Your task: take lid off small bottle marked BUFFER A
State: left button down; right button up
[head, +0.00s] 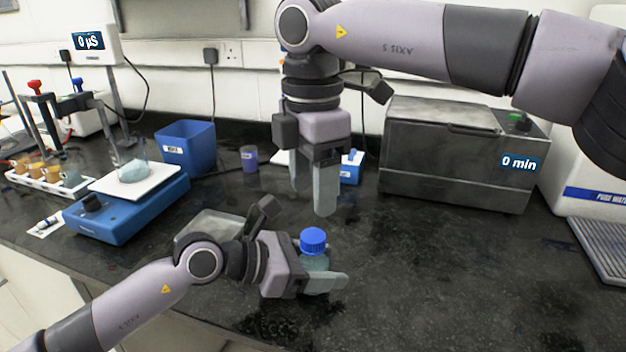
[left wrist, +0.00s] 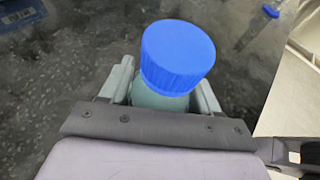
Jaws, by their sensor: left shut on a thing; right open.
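A small bottle (head: 315,262) with a blue lid (head: 313,240) stands upright on the dark bench in the head view. My left gripper (head: 325,282) is shut around the bottle's body, below the lid. The left wrist view shows the blue lid (left wrist: 178,57) on the bottle (left wrist: 158,98), between the two fingers (left wrist: 160,95). No label on this bottle can be read. My right gripper (head: 313,192) points down, open and empty, above and behind the bottle, apart from the lid.
A blue stirrer (head: 125,208) with a beaker (head: 133,170) and a tube rack (head: 45,185) stand at left. A blue bin (head: 186,147), a purple cup (head: 249,158) and a grey bath (head: 450,155) stand behind. The bench right of the bottle is clear.

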aim_at(313, 235)
jog(key=shift+f, duration=3.9)
jog(key=shift+c, duration=0.2)
jog(key=c, duration=1)
jog(key=shift+n, duration=1.6)
jog(key=o, duration=1.1)
jog(key=shift+o, duration=0.2)
jog(key=shift+r, duration=0.1)
